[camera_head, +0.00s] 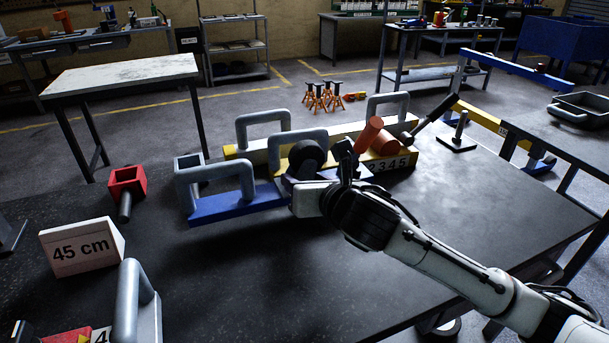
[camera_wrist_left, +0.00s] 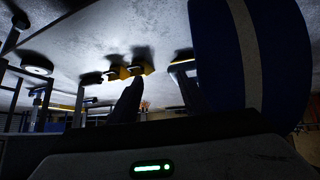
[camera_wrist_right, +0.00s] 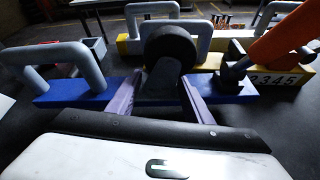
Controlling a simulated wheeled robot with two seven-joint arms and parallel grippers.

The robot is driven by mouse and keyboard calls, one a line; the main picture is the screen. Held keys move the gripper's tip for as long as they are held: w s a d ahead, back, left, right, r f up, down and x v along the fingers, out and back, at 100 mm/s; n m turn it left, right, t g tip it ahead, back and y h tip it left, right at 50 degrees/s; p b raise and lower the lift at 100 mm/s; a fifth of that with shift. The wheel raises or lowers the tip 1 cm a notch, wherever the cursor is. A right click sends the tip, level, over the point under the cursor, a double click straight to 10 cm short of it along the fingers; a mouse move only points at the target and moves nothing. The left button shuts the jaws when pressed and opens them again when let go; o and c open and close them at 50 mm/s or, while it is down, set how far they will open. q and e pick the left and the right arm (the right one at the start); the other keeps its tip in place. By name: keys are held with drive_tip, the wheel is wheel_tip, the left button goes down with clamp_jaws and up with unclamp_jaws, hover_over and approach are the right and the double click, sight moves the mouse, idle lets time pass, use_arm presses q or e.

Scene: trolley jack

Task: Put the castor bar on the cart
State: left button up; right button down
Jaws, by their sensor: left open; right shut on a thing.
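The castor bar, a blue bar (camera_head: 238,206) with grey loop handles and a black wheel (camera_head: 304,158), is held over the dark table; a shadow lies below it. In the right wrist view, the bar (camera_wrist_right: 75,97) runs crosswise. My right gripper (camera_wrist_right: 170,88) is shut on the grey mount under the black wheel; it also shows in the head view (camera_head: 335,172). My left gripper (camera_wrist_left: 160,100) is open and empty, seen only in its own wrist view. A blue and yellow frame (camera_head: 482,116) stands beyond the table at right; I cannot tell whether it is the cart.
A yellow bar (camera_head: 400,163) with handles and numbers lies just behind the blue bar, with an orange cylinder (camera_head: 369,134) by it. The table's right front is clear.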

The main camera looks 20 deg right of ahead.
drive_tip(key=shift+f+b, duration=0.3)
drive_tip(key=shift+f, duration=1.05)
use_arm(q)
drive_tip(key=shift+w+f, duration=0.1)
drive_tip(key=shift+f, duration=0.2)
use_arm(e)
drive_tip(key=c, duration=1.3)
unclamp_jaws()
drive_tip(key=shift+f, duration=0.4)
use_arm(q)
drive_tip(key=shift+s, duration=0.25)
use_arm(e)
drive_tip(key=o, duration=0.4)
drive_tip(key=shift+s+r, duration=0.1)
drive_tip(key=shift+r, duration=0.05)
drive_tip(key=shift+s+r, duration=0.15)
drive_tip(key=shift+s, duration=0.15)
drive_tip(key=p+v, duration=0.1)
drive_tip(key=v, duration=1)
drive_tip(key=shift+s, duration=0.1)
use_arm(q)
drive_tip(key=shift+s+a+r, duration=0.1)
drive_tip(key=shift+s+r, duration=0.05)
